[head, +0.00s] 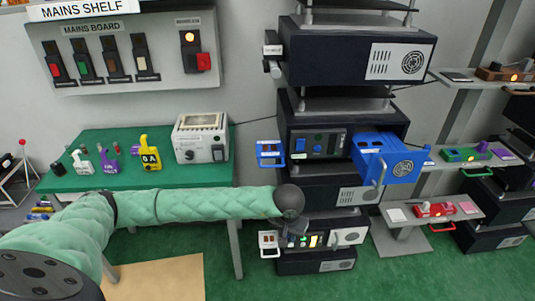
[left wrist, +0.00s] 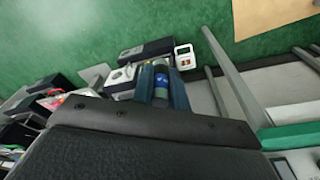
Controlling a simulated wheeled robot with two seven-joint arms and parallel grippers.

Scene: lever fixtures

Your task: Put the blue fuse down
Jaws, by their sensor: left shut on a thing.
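The blue fuse (left wrist: 161,88) is a small dark cylinder with a blue band, seen in the left wrist view. My left gripper (left wrist: 162,74) is shut on it, with one blue-grey finger on either side. In the head view my left arm reaches in from the left and its dark wrist (head: 289,197) is in front of the rack, right of the green table. The fingers and the fuse cannot be made out clearly there. My right gripper is in neither view.
The rack has a pulled-out blue unit (head: 390,160) and a lower lit panel (head: 312,240). The mains board (head: 125,55) is on the wall.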

